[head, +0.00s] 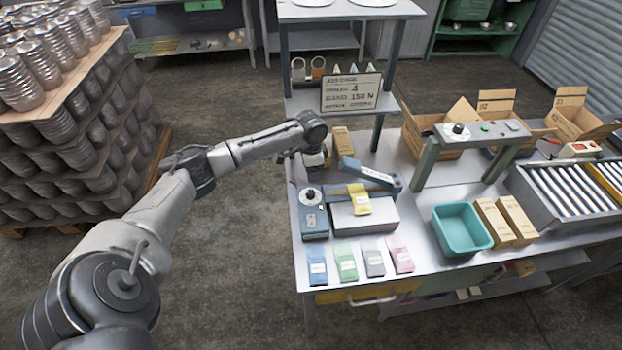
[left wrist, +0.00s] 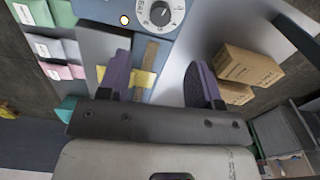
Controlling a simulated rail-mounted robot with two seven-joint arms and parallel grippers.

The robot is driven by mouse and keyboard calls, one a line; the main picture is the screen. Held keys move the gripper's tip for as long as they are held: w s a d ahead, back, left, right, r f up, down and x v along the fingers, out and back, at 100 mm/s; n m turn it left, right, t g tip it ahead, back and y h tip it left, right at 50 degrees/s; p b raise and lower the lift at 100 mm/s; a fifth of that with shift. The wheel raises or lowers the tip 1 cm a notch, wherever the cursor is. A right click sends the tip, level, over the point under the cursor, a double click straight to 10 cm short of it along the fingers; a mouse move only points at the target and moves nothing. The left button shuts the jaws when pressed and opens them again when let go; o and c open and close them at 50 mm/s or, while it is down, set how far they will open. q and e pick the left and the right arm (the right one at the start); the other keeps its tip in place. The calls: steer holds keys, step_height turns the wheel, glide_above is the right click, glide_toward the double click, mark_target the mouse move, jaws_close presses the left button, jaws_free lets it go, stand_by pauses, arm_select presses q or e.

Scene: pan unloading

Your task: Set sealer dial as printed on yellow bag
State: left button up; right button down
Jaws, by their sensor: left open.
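The blue sealer (head: 313,222) stands at the left of the table, its dial (head: 310,195) a dark knob on a pale disc. The dial (left wrist: 160,13) also shows at the top of the left wrist view, with marks around it; I cannot read its setting. The yellow bag (head: 361,207) lies across the sealer and shows partly behind a finger in the left wrist view (left wrist: 143,78). Its print is too small to read. My left gripper (head: 314,158) hangs just behind the dial; its purple fingers (left wrist: 160,65) are apart and empty. My right gripper is out of view.
Blue, green, grey and pink bags (head: 346,262) lie along the front edge. A teal bin (head: 462,230) and brown cartons (head: 518,220) stand to the right. A printed sign (head: 351,93) stands on the shelf behind. A small brown carton (head: 341,141) is beside my gripper.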

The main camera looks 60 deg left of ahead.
arm_select(q)
steer(key=shift+r, duration=1.2)
